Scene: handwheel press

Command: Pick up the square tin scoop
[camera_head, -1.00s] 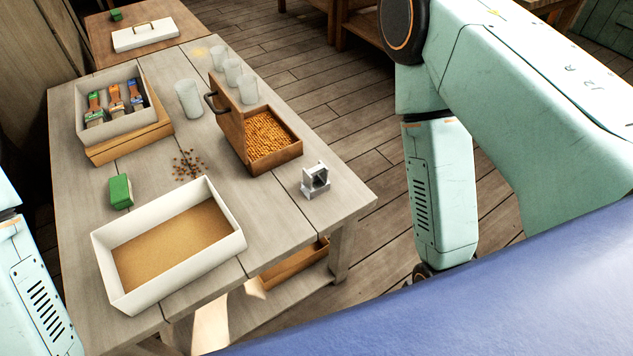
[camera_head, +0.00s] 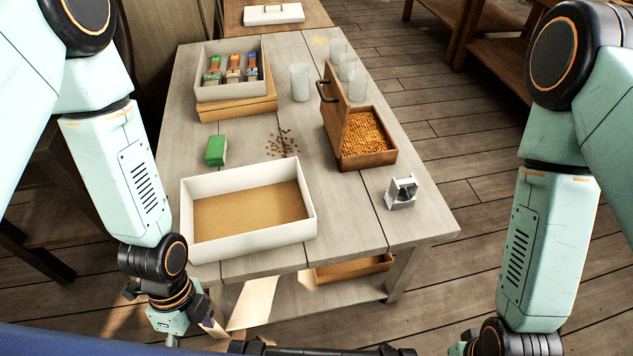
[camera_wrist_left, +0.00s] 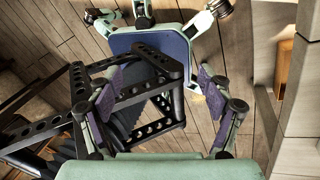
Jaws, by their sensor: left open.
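The square tin scoop (camera_head: 401,192) is a small, silvery, box-shaped piece at the right front of the grey wooden table (camera_head: 420,228). It stands right of the white tray and in front of the wooden box. My left gripper (camera_head: 192,334) is low at the table's front left, well away from the scoop. In the left wrist view the left gripper (camera_wrist_left: 160,95) has its two purple-padded fingers wide apart with nothing between them. The scoop is not in that view. My right arm comes down at the right; its gripper is mostly cut off by the bottom edge.
A white tray (camera_head: 187,230) with a tan bottom lies at the front. A wooden box (camera_head: 372,161) of orange pellets has its lid raised behind the scoop. Several clear glasses (camera_head: 300,82), a green block (camera_head: 216,150) and a brush crate (camera_head: 205,92) stand farther back.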

